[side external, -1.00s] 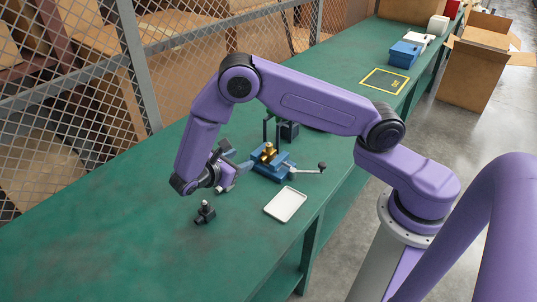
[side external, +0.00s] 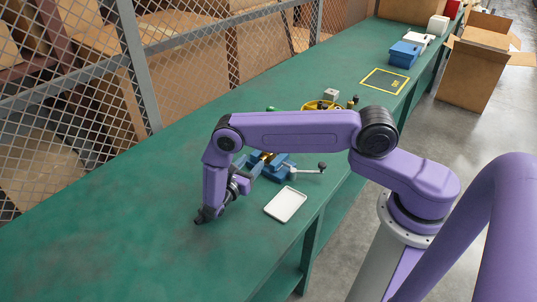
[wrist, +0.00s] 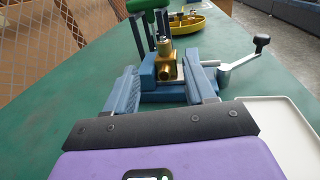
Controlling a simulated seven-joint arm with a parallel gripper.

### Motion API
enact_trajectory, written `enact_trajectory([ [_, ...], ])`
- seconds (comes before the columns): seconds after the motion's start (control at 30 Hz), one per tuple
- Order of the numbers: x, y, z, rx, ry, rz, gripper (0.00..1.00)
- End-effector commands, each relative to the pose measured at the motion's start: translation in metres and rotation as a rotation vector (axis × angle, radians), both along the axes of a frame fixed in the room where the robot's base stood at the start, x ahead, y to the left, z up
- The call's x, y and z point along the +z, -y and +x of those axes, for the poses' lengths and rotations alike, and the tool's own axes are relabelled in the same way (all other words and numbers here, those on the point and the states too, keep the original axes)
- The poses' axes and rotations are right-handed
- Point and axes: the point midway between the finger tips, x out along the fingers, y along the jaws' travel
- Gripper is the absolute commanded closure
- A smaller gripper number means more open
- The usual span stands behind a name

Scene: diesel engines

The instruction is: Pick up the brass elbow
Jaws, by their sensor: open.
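The brass elbow (wrist: 168,65) sits upright in the blue vise (wrist: 150,94), with its round opening facing the wrist camera. In the side view only a bit of the brass elbow (side external: 261,157) shows beside my arm. My gripper (wrist: 163,76) is open, with one blue-grey finger to each side of the elbow in the wrist picture. Nothing is held between the fingers. In the side view my gripper (side external: 251,171) is low at the left of the vise, partly hidden by my wrist. I cannot tell how far the fingertips are from the elbow.
The vise's crank handle (wrist: 245,55) sticks out to the right. A white tray (side external: 286,204) lies in front of the vise. Dark uprights and a green handle (wrist: 150,5) stand behind the elbow. A yellow bin (wrist: 195,24) is farther back. The left bench is clear.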

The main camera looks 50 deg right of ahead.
Motion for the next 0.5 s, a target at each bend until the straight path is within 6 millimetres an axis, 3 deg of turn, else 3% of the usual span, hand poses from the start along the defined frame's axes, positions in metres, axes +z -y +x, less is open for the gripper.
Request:
enact_trajectory([
  [0.3, 0.0, 0.056, 0.009, -0.002, 0.001, 0.001, 0.45],
  [0.5, 0.0, 0.07, 0.011, 0.0, 0.001, 0.001, 0.45],
])
